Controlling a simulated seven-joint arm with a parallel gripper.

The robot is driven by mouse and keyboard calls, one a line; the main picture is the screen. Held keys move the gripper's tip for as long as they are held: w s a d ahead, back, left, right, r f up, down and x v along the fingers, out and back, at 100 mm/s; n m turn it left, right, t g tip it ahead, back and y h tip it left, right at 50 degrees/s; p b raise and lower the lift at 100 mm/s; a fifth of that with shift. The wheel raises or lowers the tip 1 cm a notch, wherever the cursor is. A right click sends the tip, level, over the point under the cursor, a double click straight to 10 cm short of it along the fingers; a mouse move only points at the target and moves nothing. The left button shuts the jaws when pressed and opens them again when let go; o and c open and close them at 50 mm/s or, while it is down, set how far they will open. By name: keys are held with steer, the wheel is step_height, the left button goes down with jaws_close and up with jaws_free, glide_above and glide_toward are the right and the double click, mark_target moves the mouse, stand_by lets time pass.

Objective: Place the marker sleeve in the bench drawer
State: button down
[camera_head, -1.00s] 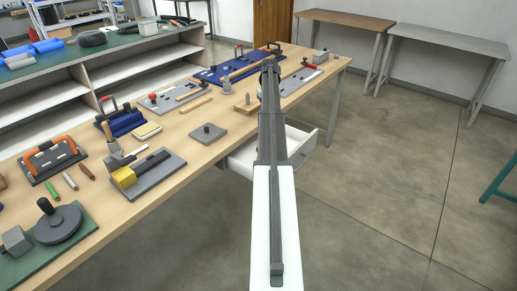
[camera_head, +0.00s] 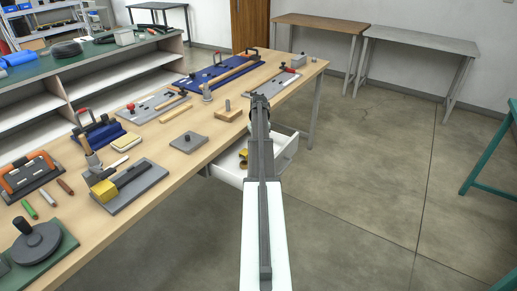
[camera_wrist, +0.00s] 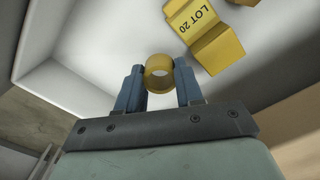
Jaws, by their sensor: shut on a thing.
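The marker sleeve is a short yellow ring (camera_wrist: 159,86) held between the blue-grey fingers of my gripper (camera_wrist: 158,69) in the wrist view. My gripper is shut on it, and the sleeve is over the inside of the open white bench drawer (camera_wrist: 92,48). I cannot tell its exact height above the drawer floor. In the head view the drawer (camera_head: 228,175) sticks out from under the bench's front edge.
A yellow piece marked "LOT 20" (camera_wrist: 210,45) lies in the drawer to the right of the sleeve. Drawer walls stand close by. The wooden bench (camera_head: 166,165) above the drawer carries tools, a grey block with a knob (camera_head: 188,142) and several fixtures.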

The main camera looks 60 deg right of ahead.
steer(key=shift+f, duration=1.55)
steer(key=shift+f, duration=0.15)
steer(key=c, duration=1)
jaws_free()
step_height(320, 180, up, 12)
steer(key=shift+o, duration=0.2)
